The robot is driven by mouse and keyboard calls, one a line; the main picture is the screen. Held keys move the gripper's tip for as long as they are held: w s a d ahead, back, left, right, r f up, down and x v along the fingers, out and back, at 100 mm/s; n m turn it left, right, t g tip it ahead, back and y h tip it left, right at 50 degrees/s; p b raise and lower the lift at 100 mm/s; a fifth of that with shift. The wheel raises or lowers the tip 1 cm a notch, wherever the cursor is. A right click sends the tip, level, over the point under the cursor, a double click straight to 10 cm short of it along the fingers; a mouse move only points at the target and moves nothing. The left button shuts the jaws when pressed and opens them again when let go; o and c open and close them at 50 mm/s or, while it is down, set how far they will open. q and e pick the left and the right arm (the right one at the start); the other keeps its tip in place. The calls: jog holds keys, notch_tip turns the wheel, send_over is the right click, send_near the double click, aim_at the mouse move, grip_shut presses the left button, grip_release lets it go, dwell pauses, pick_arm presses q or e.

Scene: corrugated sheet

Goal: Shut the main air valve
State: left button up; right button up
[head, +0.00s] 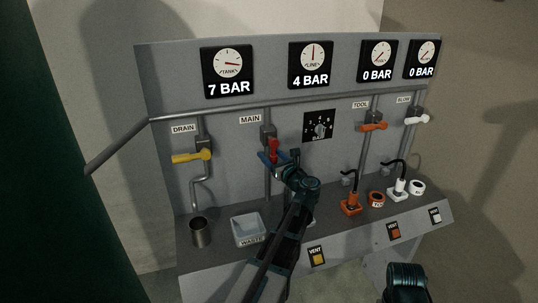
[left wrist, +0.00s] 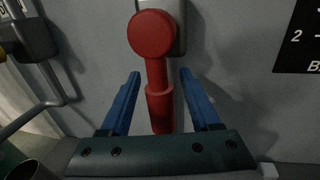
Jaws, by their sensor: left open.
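The main air valve has a red lever (head: 273,147) under the MAIN label (head: 250,119). The lever points straight down, in line with its vertical pipe. In the left wrist view the red lever (left wrist: 158,85) hangs from a round red hub. My left gripper (head: 277,158) is open at the lever. In the left wrist view its blue fingers (left wrist: 160,76) stand on either side of the lever, with a visible gap on both sides. My right gripper does not show; only a dark part of mine is at the lower right of the head view.
Gauges line the panel top: tank (head: 228,71) 7 BAR, line (head: 311,64) 4 BAR, two at 0 BAR. A yellow drain lever (head: 189,157) is left, an orange tool lever (head: 373,127) right. A metal cup (head: 200,233) and waste tray (head: 236,224) stand on the ledge.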

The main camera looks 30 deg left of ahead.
pick_arm(q)
jog(key=shift+w+a, duration=0.2)
jog(key=shift+a, duration=0.2)
grip_shut()
dwell(1.3)
